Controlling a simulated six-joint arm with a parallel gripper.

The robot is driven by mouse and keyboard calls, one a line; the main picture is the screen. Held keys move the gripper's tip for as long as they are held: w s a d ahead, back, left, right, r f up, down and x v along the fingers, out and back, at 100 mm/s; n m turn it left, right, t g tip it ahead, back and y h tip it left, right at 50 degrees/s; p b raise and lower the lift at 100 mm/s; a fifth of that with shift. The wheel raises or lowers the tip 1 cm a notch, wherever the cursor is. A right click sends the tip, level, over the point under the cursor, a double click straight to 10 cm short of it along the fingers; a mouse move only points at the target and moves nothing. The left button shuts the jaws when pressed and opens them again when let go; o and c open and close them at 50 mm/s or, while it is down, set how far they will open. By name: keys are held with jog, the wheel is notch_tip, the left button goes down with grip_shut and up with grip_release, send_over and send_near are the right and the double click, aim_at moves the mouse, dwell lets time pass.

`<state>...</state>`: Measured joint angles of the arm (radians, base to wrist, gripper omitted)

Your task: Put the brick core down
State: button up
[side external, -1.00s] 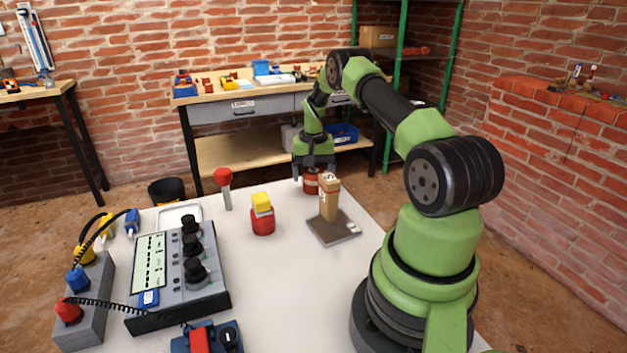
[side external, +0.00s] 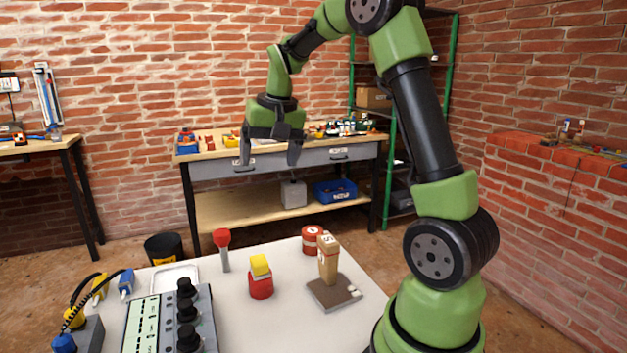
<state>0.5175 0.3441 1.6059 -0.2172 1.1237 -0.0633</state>
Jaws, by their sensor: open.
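A short red cylinder with white marks, which looks like the brick core (side external: 312,241), stands upright on the white table (side external: 230,310), near its far edge. It is just behind a tan upright block (side external: 327,262) on a brown plate (side external: 334,293), which hides part of its lower right side. My gripper (side external: 270,155) is raised well above the table, up and to the left of the core in the picture. Its fingers point down, spread apart, with nothing between them.
A red base with a yellow block (side external: 260,278) and a red-topped post (side external: 222,248) stand left of the plate. A control box with black knobs (side external: 188,315) fills the left front. A workbench (side external: 280,165) with small items stands behind. The table's middle front is clear.

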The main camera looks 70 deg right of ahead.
jog(key=s+a+r+n+t, duration=0.1)
jog(key=s+a+r, duration=0.2)
jog(key=a, duration=0.3)
jog(key=s+a+r+n+t, duration=0.1)
jog(key=s+a+r+n, duration=0.1)
jog(key=s+a+r, duration=0.3)
jog(key=s+a+f+n+t+y, duration=0.2)
jog(key=s+a+f, duration=0.2)
jog(key=s+a, duration=0.4)
jog(key=shift+s+y, duration=0.15)
jog(key=shift+y, duration=0.15)
